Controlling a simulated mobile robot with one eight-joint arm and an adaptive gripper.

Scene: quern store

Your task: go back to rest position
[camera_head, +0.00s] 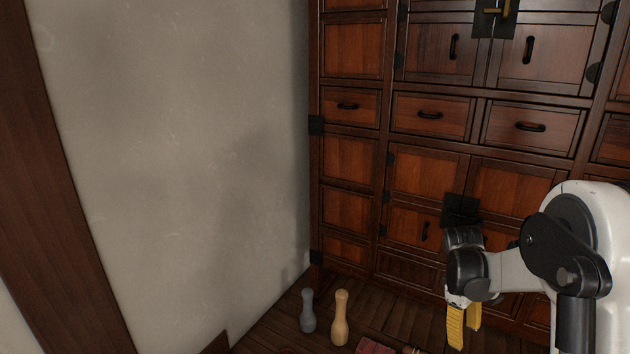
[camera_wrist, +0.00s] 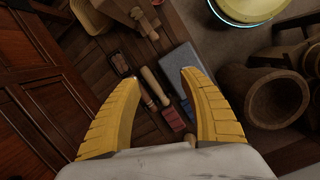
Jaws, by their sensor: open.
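My gripper (camera_head: 464,326) is at the lower right of the head view, at the end of my white and black arm, in front of the wooden cabinet. Its yellow fingers point down. In the wrist view my gripper (camera_wrist: 160,80) shows its two yellow fingers spread apart with nothing held between them. The wooden floor and several small objects are visible below and beyond the fingers.
A tall wooden cabinet (camera_head: 430,114) fills the right; a plaster wall (camera_head: 180,150) stands left. A grey pepper-mill-shaped piece (camera_head: 308,312) and a tan one (camera_head: 341,318) stand on the floor. The wrist view shows a round wooden vessel (camera_wrist: 276,97) and a red block (camera_wrist: 173,119).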

